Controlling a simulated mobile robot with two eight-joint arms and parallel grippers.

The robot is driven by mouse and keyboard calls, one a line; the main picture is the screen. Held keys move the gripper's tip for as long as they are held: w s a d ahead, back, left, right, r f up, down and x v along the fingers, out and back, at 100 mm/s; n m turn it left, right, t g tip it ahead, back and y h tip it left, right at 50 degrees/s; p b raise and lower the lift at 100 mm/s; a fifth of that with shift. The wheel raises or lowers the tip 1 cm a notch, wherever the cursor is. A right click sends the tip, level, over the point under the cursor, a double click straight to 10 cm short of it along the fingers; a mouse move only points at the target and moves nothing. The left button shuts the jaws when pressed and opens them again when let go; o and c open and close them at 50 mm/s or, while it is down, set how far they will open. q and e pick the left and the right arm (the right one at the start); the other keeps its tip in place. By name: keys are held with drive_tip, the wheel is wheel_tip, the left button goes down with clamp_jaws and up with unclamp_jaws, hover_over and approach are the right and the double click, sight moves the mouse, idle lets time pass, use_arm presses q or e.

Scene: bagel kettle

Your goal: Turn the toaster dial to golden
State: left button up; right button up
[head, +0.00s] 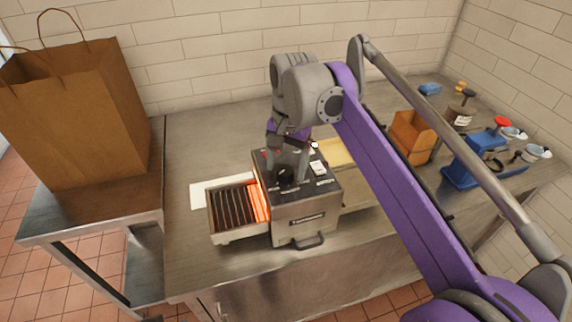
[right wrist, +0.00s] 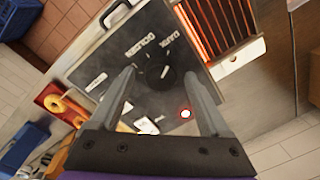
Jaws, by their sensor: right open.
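The toaster (head: 305,210) is a grey metal box on the steel table, with a dark top panel. Its black dial (head: 286,176) is on that panel; it also shows in the right wrist view (right wrist: 158,74). The words GOLDEN (right wrist: 138,50) and DARK (right wrist: 168,43) are printed beside the dial, with another label (right wrist: 95,82) further left, too blurred to read surely. A pale mark shows on the dial, but its setting is unclear. My right gripper (head: 288,167) is open above the panel, its fingers (right wrist: 158,85) on either side of the dial. Contact is unclear. My left gripper is out of view.
The toaster's glowing rack (head: 236,209) sticks out on the left. A handle (head: 306,242) is at its front. A paper bag (head: 75,115) stands far left. An orange-brown box (head: 411,137) and a blue holder (head: 474,160) stand right.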

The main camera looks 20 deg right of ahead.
clamp_jaws()
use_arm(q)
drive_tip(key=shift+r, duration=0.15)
use_arm(e)
drive_tip(key=shift+r+n+p, duration=0.1)
drive_tip(key=shift+n+p, duration=0.4)
drive_tip(key=shift+n, duration=0.6)
drive_tip(key=n+p, duration=0.1)
drive_tip(key=n, duration=0.2)
drive_tip(key=shift+w+n, duration=0.1)
drive_tip(key=shift+n, duration=0.2)
drive_tip(key=n+p, duration=0.1)
drive_tip(key=n, duration=0.2)
drive_tip(key=shift+g, duration=0.3)
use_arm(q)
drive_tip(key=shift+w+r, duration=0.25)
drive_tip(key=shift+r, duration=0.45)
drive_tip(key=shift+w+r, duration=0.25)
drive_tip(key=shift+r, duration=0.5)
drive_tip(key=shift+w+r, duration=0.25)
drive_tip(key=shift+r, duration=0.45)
use_arm(e)
drive_tip(key=shift+n, duration=1.4)
